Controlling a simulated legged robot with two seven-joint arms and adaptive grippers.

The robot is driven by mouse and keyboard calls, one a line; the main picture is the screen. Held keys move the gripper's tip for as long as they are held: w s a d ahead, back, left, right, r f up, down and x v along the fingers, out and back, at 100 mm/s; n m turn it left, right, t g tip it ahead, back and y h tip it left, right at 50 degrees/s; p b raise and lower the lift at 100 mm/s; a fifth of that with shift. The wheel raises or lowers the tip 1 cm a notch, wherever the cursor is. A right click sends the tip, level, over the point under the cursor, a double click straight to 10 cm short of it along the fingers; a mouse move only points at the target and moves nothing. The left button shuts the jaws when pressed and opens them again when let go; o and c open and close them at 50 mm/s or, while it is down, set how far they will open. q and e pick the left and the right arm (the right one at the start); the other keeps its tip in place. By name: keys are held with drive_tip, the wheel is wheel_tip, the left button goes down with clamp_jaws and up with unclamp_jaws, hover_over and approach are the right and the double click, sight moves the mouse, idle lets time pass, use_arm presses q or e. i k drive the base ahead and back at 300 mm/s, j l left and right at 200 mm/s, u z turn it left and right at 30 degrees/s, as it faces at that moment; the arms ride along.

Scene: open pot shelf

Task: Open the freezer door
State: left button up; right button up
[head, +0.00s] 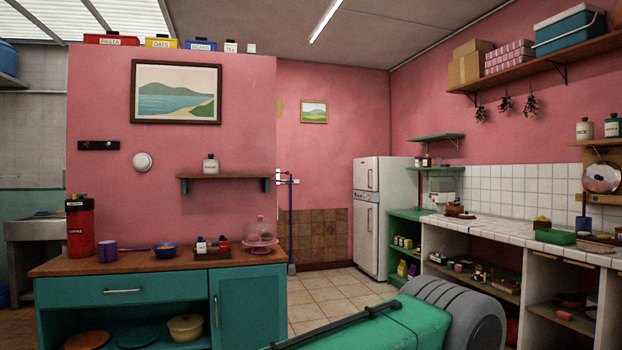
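A white two-door fridge stands against the far pink wall, right of centre in the head view. Its freezer door (362,173) is the smaller upper one and looks shut. A slim upright handle (370,178) shows on it. The taller lower fridge door (365,240) looks shut too, with its own upright handle (369,216) near the top. The fridge is well away from me, across the room. Neither my left nor my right gripper shows in this view.
A teal cabinet (125,291) with a wooden top stands at the left front. A tiled counter (500,232) with open shelves runs along the right wall. Tiled floor (325,294) lies between them, leading towards the fridge. A green shelf unit (408,228) adjoins the fridge's right side.

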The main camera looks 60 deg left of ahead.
sight(365, 170)
drive_tip(key=u, duration=1.6)
drive_tip(key=i+z, duration=0.15)
drive_tip(key=i, duration=1.05)
drive_tip(key=i+j+z, duration=0.2)
drive_tip(key=i, duration=1.05)
drive_tip(key=i+u, duration=0.1)
drive_tip(key=i, duration=0.35)
drive_tip(key=i+l+u, duration=0.15)
drive_tip(key=i, duration=0.35)
drive_tip(key=i+u, duration=0.1)
drive_tip(key=i, duration=0.35)
drive_tip(key=i+l+u, duration=0.1)
drive_tip(key=i, duration=0.4)
drive_tip(key=i+l+u, duration=0.1)
drive_tip(key=i+l, duration=0.2)
drive_tip(key=i, duration=0.15)
drive_tip(key=i+j+u, duration=0.1)
drive_tip(key=i+u, duration=0.2)
drive_tip(key=i, duration=1.65)
